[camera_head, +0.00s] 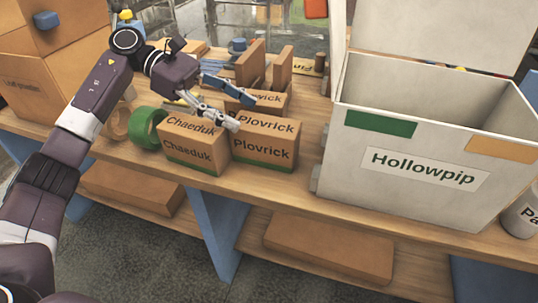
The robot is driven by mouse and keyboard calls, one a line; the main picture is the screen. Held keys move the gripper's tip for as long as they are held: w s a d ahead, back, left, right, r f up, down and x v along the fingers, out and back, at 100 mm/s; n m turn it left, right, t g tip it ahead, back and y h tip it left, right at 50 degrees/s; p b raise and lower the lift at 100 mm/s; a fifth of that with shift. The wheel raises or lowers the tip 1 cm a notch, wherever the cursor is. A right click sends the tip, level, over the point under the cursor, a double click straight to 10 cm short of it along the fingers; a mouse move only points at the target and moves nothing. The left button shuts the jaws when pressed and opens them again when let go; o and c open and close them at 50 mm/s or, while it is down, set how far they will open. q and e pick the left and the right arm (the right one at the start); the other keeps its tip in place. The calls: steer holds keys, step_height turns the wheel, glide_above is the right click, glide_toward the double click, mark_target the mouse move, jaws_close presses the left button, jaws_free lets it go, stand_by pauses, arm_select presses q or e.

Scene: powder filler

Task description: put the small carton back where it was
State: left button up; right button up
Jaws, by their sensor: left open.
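Several small cartons stand together on the wooden table. The brown "Chaeduk" carton (190,150) is at the front left, with a green band along its bottom. The "Plovrick" carton (265,148) stands close on its right, also with a green band. Another carton (266,99), whose label ends in "wick", shows partly behind them. The frames do not show which one is the task's small carton. My left gripper (240,112) is open above the cartons, its fingers spread over the Plovrick carton's top; I cannot tell whether they touch it. My right gripper is not in view.
A large open white "Hollowpip" box (423,172) stands on the right. The table's front edge (265,192) has a narrow free strip.

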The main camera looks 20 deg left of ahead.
mark_target(265, 123)
arm_select(q)
steer(key=shift+w+a+f+h+b, duration=0.1)
steer(key=shift+w+a+h+b, duration=0.1)
steer(key=shift+a+h+b, duration=0.1)
steer(key=x, duration=0.7)
steer(key=shift+d+f, duration=0.15)
steer(key=shift+f, duration=0.05)
steer(key=c, duration=1.2)
steer(key=shift+w+r, duration=0.1)
steer(key=shift+c, duration=0.7)
steer(key=shift+r, duration=0.1)
